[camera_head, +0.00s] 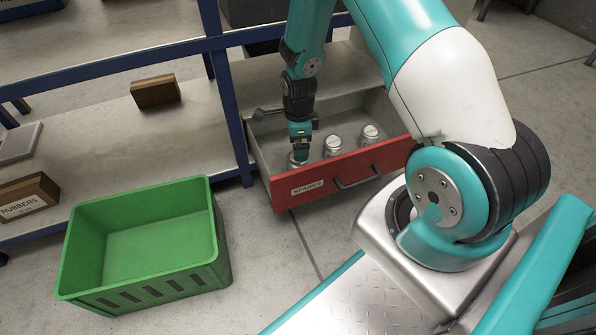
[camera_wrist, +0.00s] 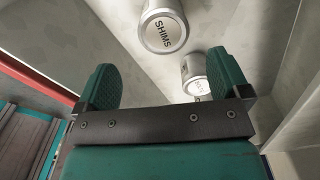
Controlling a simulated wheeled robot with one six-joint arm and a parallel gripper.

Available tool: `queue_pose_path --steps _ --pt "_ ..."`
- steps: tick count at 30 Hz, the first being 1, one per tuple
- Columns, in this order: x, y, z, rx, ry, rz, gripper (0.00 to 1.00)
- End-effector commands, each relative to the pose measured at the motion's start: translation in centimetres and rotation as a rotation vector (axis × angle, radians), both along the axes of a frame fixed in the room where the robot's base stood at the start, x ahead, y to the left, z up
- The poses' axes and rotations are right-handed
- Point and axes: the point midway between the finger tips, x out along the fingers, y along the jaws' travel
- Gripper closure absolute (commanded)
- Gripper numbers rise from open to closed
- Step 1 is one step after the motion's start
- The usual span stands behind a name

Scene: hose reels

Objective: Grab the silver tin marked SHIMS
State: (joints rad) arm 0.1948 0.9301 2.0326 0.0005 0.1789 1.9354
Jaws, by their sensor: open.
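The silver tin marked SHIMS (camera_wrist: 163,32) shows in the wrist view, lid facing me, at the top between my open fingers and beyond their tips. In the head view, my gripper (camera_head: 299,147) points down into an open drawer, over the leftmost of three silver tins (camera_head: 298,162). This looks like the same tin, though its label cannot be read there. My gripper also shows in the wrist view (camera_wrist: 162,75), with its two green fingers spread and nothing held. A second tin (camera_wrist: 195,75) is partly hidden beside the right finger.
The red-fronted drawer (camera_head: 315,188), labelled SPARES, stands open. Two other tins, a middle one (camera_head: 332,145) and a right one (camera_head: 370,133), stand in it. A green crate (camera_head: 140,195) is on the floor at left. Shelves hold a wooden box (camera_head: 155,92) and a RUBBERS box (camera_head: 28,200).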

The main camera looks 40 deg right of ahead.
Motion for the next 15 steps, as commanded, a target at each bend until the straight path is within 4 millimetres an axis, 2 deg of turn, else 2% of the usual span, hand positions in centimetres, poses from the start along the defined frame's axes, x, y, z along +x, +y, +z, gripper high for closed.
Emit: queue_pose_path --steps 1,10,15 --pt "0.0 0.0 -1.3 0.001 0.001 0.001 0.06" --pt "0.1 0.0 -2.7 0.001 -0.001 0.002 0.06" --pt "0.4 -0.1 -4.8 0.000 -0.001 0.002 0.06"
